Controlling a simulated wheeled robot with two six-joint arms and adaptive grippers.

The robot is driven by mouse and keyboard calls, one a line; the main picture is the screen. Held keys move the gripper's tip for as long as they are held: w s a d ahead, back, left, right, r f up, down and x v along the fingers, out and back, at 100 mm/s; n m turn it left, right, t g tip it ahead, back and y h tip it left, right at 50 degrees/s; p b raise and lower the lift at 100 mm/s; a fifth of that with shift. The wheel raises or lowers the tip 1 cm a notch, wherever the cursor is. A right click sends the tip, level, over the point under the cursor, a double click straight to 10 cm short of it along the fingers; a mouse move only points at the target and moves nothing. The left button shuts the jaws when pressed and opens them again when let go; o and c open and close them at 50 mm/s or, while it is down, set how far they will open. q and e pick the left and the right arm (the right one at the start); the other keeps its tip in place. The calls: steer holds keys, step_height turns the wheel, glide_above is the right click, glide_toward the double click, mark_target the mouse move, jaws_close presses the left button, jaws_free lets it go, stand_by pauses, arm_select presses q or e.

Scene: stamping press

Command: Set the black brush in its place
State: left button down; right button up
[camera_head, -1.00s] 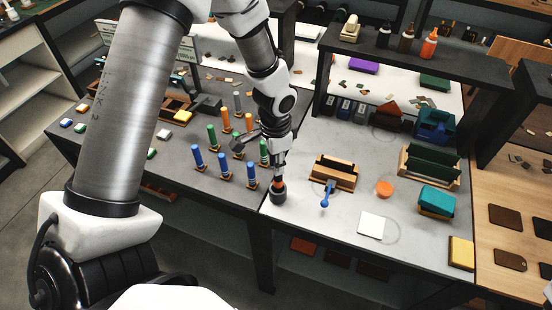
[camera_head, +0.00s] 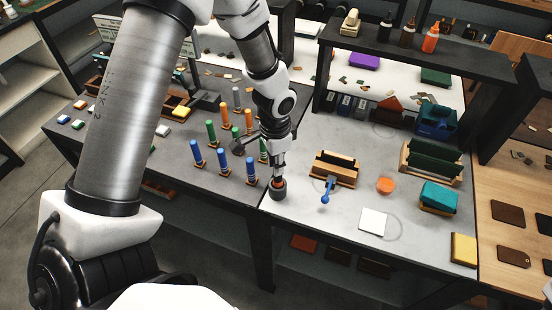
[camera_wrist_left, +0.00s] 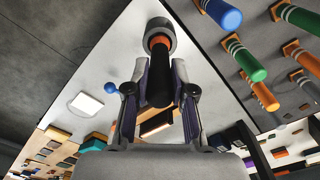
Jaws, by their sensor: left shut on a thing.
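My left gripper (camera_head: 278,172) points down near the front left corner of the light grey table top, shut on the black brush. In the left wrist view the gripper (camera_wrist_left: 161,75) has one finger on each side of the black brush (camera_wrist_left: 158,88). An orange band shows at the brush's far end. That end overlaps a round dark grey cup (camera_head: 278,191), which shows as a grey ring in the left wrist view (camera_wrist_left: 160,24). I cannot tell how deep the end sits in the cup. My right gripper is not in view.
Several blue, green and orange handles stand on the darker table left of the gripper (camera_head: 223,162). To the right are a wooden holder (camera_head: 333,171), a blue-knobbed tool (camera_head: 326,192), an orange disc (camera_head: 385,186) and a white square (camera_head: 373,221). A dark shelf spans the back.

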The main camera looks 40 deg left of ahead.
mark_target(276, 180)
arm_select(q)
steer(key=shift+f+b, duration=1.1)
steer(key=shift+f, duration=0.55)
steer(key=c, duration=0.9)
jaws_free()
steer(key=shift+r, duration=0.15)
step_height(276, 180, up, 12)
steer(key=shift+f, duration=0.1)
